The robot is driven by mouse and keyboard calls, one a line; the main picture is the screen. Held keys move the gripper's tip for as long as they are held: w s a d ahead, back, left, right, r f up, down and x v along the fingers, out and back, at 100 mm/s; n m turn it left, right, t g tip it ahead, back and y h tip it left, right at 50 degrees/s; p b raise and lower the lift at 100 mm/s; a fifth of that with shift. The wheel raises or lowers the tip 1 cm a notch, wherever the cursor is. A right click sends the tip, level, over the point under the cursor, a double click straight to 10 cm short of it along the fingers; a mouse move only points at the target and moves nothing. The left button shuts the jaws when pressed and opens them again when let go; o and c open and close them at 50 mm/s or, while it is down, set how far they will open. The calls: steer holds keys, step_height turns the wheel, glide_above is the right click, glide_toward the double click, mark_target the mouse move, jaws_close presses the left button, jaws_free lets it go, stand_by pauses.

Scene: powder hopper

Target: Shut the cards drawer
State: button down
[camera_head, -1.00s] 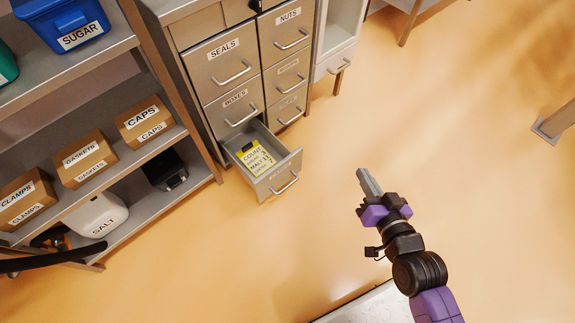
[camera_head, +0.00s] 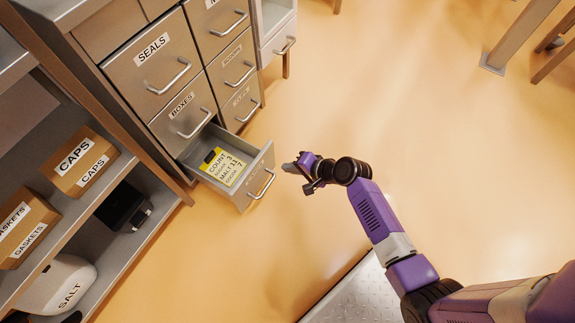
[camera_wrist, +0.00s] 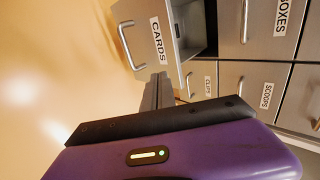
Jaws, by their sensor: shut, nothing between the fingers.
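The cards drawer (camera_head: 252,184) stands pulled out at the bottom of the left column of the metal cabinet, below the boxes drawer. A yellow-topped count sheet (camera_head: 224,167) lies inside it. In the wrist view the drawer's front (camera_wrist: 157,38) shows its CARDS label and handle. My gripper (camera_head: 288,167) is shut and empty, just right of the drawer's front and its handle in the head view. In the wrist view the fingers (camera_wrist: 158,88) point at the lower edge of the drawer front. I cannot tell whether they touch it.
The cabinet's other drawers, such as seals (camera_head: 155,65) and boxes (camera_head: 185,112), are closed. A shelf with a caps box (camera_head: 80,163), a gaskets box and a salt container (camera_head: 62,284) stands at the left. The floor right of the drawer is clear.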

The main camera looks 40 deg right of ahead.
mark_target(260, 161)
steer(key=shift+w+a+f+b, duration=0.5)
steer(key=shift+w+f, duration=0.3)
steer(key=shift+w, duration=0.65)
steer(key=shift+w+a+f+b, duration=0.55)
steer(key=shift+w+f, duration=0.25)
steer(key=shift+w, duration=0.65)
steer(key=shift+w+a+f+b, duration=0.35)
steer(key=shift+w+f+b, duration=0.35)
steer(key=shift+w, duration=0.75)
steer(key=shift+f, duration=0.1)
steer(key=w+a+b, duration=0.3)
steer(key=w+b, duration=0.1)
steer(key=w, duration=0.6)
steer(key=w+a+b, duration=0.3)
steer(key=w+b, duration=0.1)
steer(key=w, duration=0.6)
steer(key=shift+w+a, duration=0.15)
steer(key=shift+a, duration=0.15)
